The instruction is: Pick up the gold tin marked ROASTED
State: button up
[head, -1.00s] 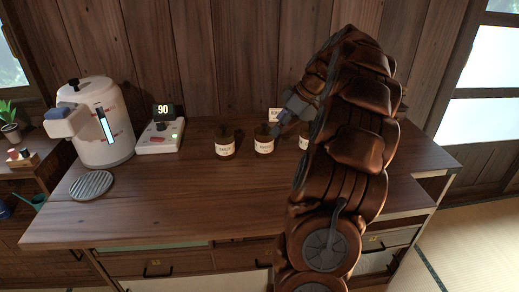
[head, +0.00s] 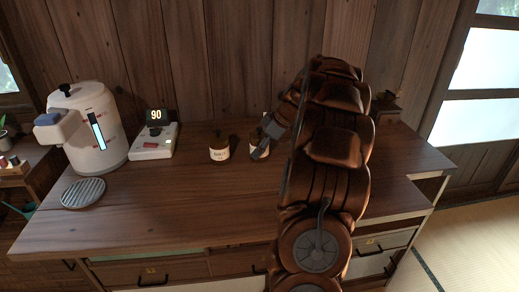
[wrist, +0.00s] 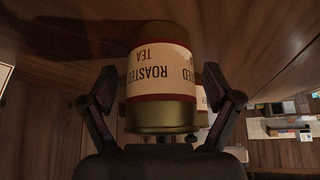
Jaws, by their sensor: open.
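The gold tin marked ROASTED (wrist: 162,112) has a cream label and a dark red band, and appears upside down in the wrist view. My gripper (wrist: 160,88) is open, with one finger on each side of the tin; whether either finger touches it is unclear. In the head view, the tin (head: 260,151) stands on the wooden counter beside my gripper (head: 267,140), which partly covers it. A similar labelled tin (head: 219,151) stands to its left. Another label (wrist: 202,98) shows behind the tin near the right finger.
A white water boiler (head: 93,135), a white device reading 90 (head: 152,147) and a round grey grille (head: 83,193) are on the left of the counter (head: 180,215). The front middle of the counter is clear. My arm hides part of the right side.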

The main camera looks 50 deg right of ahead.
aim_at(261, 134)
jog(key=shift+c, duration=0.3)
jog(key=c, duration=1.4)
jog(key=shift+c, duration=0.2)
jog(key=shift+r, duration=1.85)
jog(key=s+a, duration=0.2)
jog(key=s, duration=0.1)
jog(key=s+a, duration=0.3)
jog(key=s, duration=0.1)
jog(key=s+a+r+b, duration=0.1)
jog(key=s+a, duration=0.2)
jog(key=s, duration=0.1)
jog(key=shift+s+a+r, duration=0.1)
jog(key=shift+s+a, duration=0.65)
jog(key=shift+s, duration=0.25)
